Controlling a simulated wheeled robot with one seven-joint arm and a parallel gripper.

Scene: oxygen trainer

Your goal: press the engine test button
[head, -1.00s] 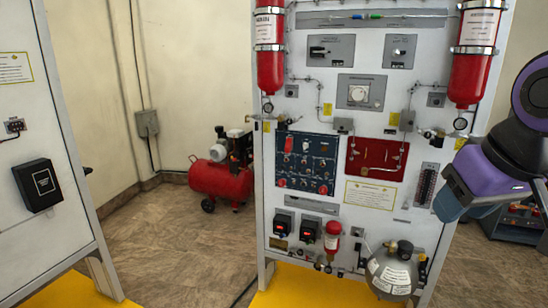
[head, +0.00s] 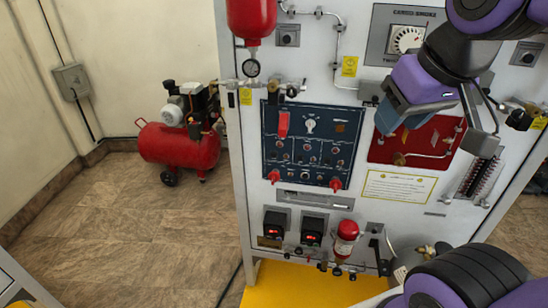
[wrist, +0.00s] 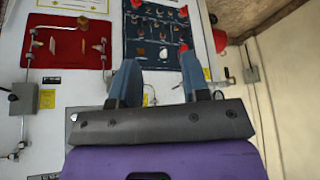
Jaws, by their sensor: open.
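The dark blue control panel (head: 345,115) carries red guarded switches, a white knob and rows of small buttons and toggles. I cannot tell which one is the engine test button; the labels are too small to read. The blue panel also shows upside down at the top of the wrist view (wrist: 133,47). My gripper (head: 388,122) is to the right of the blue panel, in front of the red panel. In the wrist view my gripper (wrist: 161,72) has its two blue-grey fingers apart, empty, pointing toward the blue panel without visible contact.
The red panel (head: 418,148) with a metal tube is right of the blue one. Below are two black boxes with red displays (head: 274,226) and a small red bottle (head: 346,238). Valves and pipes stick out around the panels. A red compressor (head: 180,148) stands left; floor before it is clear.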

